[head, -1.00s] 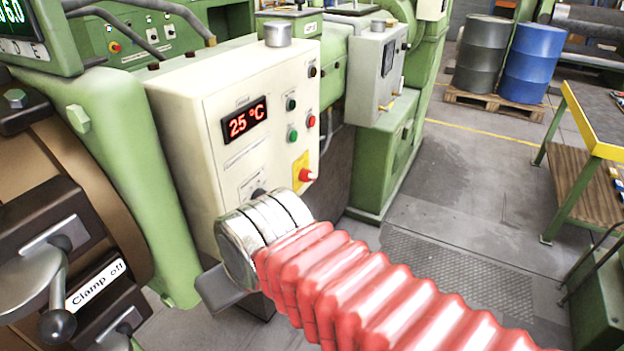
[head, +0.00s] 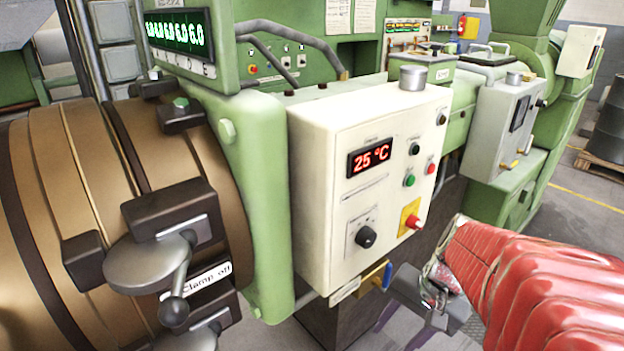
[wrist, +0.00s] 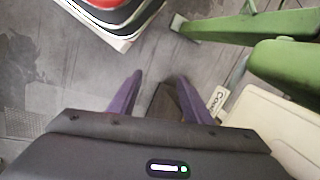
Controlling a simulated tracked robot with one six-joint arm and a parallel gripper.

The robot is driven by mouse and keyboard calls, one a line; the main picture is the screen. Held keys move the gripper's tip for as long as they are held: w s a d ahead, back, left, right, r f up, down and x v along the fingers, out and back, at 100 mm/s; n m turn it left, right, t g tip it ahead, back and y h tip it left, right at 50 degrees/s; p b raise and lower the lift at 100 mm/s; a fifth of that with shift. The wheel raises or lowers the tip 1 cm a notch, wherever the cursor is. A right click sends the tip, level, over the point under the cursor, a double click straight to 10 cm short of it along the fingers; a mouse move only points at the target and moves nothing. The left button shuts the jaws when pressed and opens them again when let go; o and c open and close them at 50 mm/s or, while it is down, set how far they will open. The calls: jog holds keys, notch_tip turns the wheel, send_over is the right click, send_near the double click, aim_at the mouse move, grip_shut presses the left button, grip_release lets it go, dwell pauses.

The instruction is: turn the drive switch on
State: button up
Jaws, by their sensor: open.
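The cream control box (head: 310,190) stands in the middle of the head view. On its front is a black rotary knob (head: 365,237) on a pale plate; its lettering is too small to read, so I cannot tell whether it is the drive switch. A red button on a yellow plate (head: 410,216) sits to its right. My gripper (wrist: 160,78) is open and empty over the floor in the wrist view. In the head view my red-sleeved arm ends right of the box's lower corner, apart from the knob; the fingertips are not clear there.
A blue-handled valve (head: 374,279) is below the box. Left stands a brown cylinder with a clamp lever (head: 178,290) and a "Clamp off" label. A grey box (head: 500,120) on a green machine is at right. Grey floor (wrist: 60,60) lies beneath my gripper.

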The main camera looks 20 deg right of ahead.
jog(key=d+f+m+t+y, duration=0.25)
jog(key=d+m+y, duration=0.2)
jog(key=m, duration=0.25)
jog(key=m+t+h, duration=0.1)
jog(key=m+t, duration=1.2)
jog(key=m, duration=0.1)
send_near(421, 228)
jog(key=v, duration=0.4)
jog(key=shift+w+d+r, duration=0.1)
jog(key=shift+w+d, duration=0.1)
jog(key=x, duration=1.4)
jog(key=shift+a+f, duration=0.1)
jog(key=shift+f, duration=0.1)
jog(key=shift+c, duration=0.3)
